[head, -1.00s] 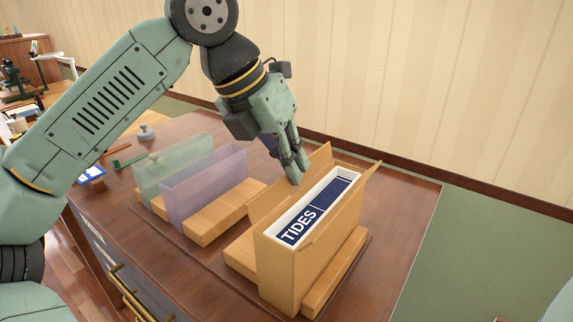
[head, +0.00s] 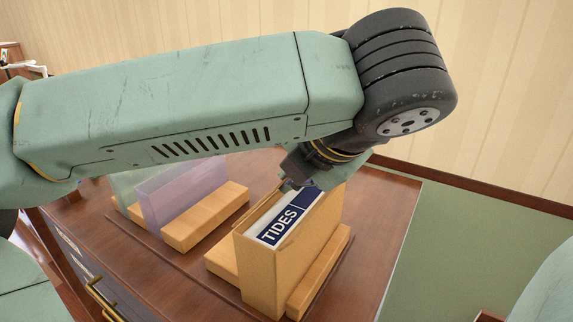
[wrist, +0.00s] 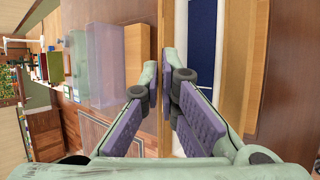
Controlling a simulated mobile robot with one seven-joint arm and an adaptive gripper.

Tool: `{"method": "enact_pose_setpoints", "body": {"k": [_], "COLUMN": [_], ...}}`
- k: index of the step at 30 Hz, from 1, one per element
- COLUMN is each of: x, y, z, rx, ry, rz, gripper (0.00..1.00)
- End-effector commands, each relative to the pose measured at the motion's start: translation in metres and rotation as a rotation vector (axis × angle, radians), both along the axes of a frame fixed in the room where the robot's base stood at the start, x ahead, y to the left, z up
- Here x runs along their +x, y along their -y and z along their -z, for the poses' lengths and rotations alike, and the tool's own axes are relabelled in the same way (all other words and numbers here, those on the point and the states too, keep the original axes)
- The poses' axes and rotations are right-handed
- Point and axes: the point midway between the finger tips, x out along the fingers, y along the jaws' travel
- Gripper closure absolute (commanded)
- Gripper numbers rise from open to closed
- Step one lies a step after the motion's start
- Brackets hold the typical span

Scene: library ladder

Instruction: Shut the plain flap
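An upright tan box (head: 262,275) stands on the desk. Inside its open top is a white-edged blue panel (head: 283,228) lettered TIDES; the blue also shows in the wrist view (wrist: 202,40). A tan flap (head: 262,207) stands up along the box's left side. In the wrist view this flap (wrist: 160,125) is a thin edge-on strip between my two fingers. My gripper (wrist: 159,72) is parted around it, with the right finger closer to it; contact is unclear. In the head view my forearm and wrist hide most of the gripper and the box's far end. I cannot tell which flap is plain.
Tan wooden blocks (head: 318,272) flank the box. Left of it stand a translucent purple panel (head: 185,190), a greenish one (head: 127,188) and another wooden block (head: 205,217). A patterned wall rises behind the desk (head: 372,235). The desk's right strip is clear.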

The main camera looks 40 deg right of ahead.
Motion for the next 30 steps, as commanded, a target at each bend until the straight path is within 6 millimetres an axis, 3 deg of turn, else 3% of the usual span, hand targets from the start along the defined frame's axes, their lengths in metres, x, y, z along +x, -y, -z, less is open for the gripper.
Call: {"method": "enact_pose_setpoints", "body": {"k": [12,30], "x": [-0.0069,-0.0072], "y": [0.002,0.002], "z": [0.0048,0.0073], "rx": [0.069,0.079], "ry": [0.195,0.225], "rz": [0.002,0.0], "gripper": [1.0,1.0]}}
